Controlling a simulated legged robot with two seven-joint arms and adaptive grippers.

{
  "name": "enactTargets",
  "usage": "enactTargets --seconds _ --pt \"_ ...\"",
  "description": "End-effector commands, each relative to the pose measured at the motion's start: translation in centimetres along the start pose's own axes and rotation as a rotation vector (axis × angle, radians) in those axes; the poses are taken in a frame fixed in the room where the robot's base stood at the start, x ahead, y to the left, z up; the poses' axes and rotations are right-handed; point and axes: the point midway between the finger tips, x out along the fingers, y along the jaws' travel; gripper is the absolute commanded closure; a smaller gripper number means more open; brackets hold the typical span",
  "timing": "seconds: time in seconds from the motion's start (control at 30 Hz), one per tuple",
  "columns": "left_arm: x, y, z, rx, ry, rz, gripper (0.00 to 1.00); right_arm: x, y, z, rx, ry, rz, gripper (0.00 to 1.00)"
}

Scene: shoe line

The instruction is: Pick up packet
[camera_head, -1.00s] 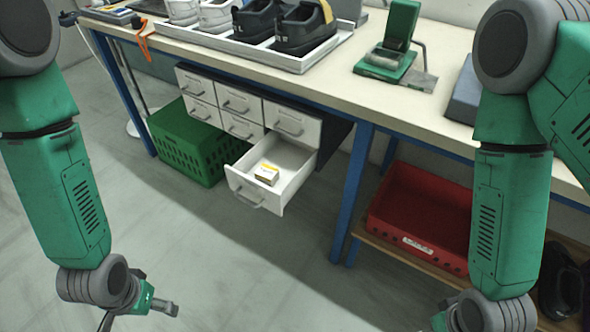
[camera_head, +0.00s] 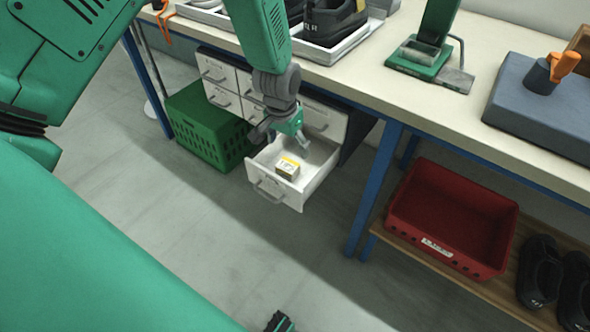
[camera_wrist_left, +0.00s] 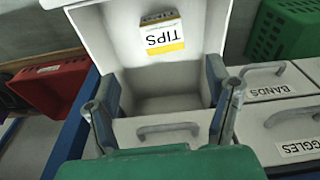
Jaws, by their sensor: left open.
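The packet (camera_head: 287,168) is a small white box with a yellow band, lying inside the open white drawer (camera_head: 284,198). In the left wrist view the packet (camera_wrist_left: 162,38) shows the word TIPS, upside down, near the drawer's far end. My left gripper (camera_head: 282,142) is at the drawer's back right, above it and apart from the packet. In the left wrist view its fingers (camera_wrist_left: 164,98) are spread with nothing between them. A small dark part at the head view's bottom edge may belong to my right gripper; its jaws cannot be made out.
Closed drawers (camera_head: 222,80) stand beside the open one, under the table (camera_head: 400,85). A green crate (camera_head: 205,130) is at left on the floor. A red bin (camera_head: 450,215) and dark shoes (camera_head: 540,272) are on the low shelf at right. A blue table leg (camera_head: 373,190) stands right of the drawer.

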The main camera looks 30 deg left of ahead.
Motion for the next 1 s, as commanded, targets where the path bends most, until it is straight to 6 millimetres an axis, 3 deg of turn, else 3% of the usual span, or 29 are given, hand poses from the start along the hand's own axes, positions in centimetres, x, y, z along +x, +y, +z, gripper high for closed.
enactTargets --seconds 0.03,0.13,0.47,0.73,1.0 --pt "1.4 -0.1 0.1 -0.001 -0.002 0.001 0.28 0.5 0.0 0.0 0.0 0.0 0.0 0.6" --pt "3.1 -0.1 0.1 -0.001 0.0 0.001 0.28 0.9 0.0 0.0 0.0 0.0 0.0 0.6" --pt "5.3 -0.1 0.3 -0.001 0.001 0.001 0.28 1.4 0.0 0.1 0.0 0.0 0.0 0.6" --pt "9.3 -0.4 1.0 0.0 0.0 0.001 0.28 2.7 0.0 0.2 0.0 0.0 0.0 0.6" --pt "9.8 -0.4 1.0 -0.001 0.003 0.001 0.28 2.7 0.0 0.2 0.0 0.0 0.0 0.6"
